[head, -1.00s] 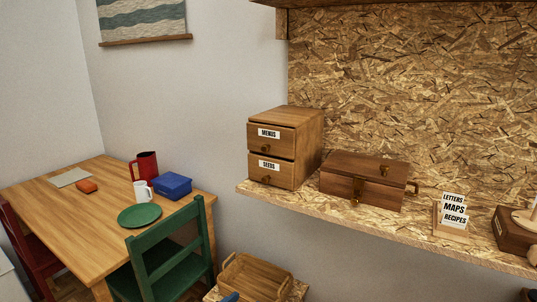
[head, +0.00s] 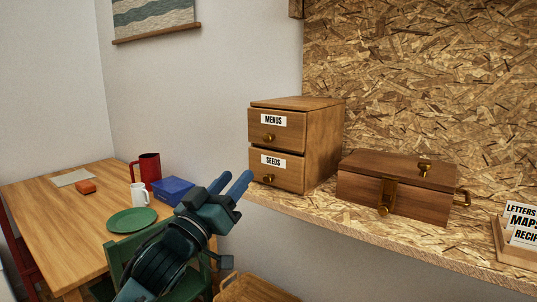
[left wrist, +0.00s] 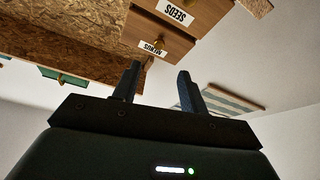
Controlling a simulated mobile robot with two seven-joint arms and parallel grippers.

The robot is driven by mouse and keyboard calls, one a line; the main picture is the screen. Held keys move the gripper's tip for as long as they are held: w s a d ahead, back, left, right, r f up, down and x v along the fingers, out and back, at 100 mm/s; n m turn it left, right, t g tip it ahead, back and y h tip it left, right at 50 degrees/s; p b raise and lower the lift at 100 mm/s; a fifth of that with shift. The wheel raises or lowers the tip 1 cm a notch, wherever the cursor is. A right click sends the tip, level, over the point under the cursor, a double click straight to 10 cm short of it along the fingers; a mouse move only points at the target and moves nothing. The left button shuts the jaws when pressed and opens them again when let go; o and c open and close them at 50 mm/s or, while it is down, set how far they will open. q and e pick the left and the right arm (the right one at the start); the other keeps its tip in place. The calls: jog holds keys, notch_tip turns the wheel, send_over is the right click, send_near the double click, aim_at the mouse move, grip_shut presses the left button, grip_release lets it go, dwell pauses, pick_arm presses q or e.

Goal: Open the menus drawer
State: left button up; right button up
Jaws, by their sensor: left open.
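The menus drawer (head: 278,133) is the upper drawer of a small wooden cabinet on the shelf, with a white MENUS label and a round brass knob (head: 268,138). It looks shut. The seeds drawer (head: 284,172) is below it and also looks shut. My left gripper (head: 232,185) is open and empty, in front of and to the left of the cabinet, near the height of the seeds drawer and apart from it. The left wrist view shows the menus drawer (left wrist: 161,35) upside down, just beyond the open fingers (left wrist: 158,82). My right gripper is not in view.
A wooden box (head: 400,183) with a brass latch stands right of the cabinet on the OSB shelf (head: 345,228). A card holder (head: 517,255) is farther right. A table (head: 70,215) with a green plate, mugs and a blue box is at the left, with a green chair (head: 118,255).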

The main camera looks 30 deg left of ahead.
aim_at(266, 140)
pick_arm(q)
jog(key=p+x, duration=0.2)
jog(key=x, duration=1)
jog(key=shift+w+r, duration=0.25)
jog(key=shift+w, duration=0.1)
grip_shut()
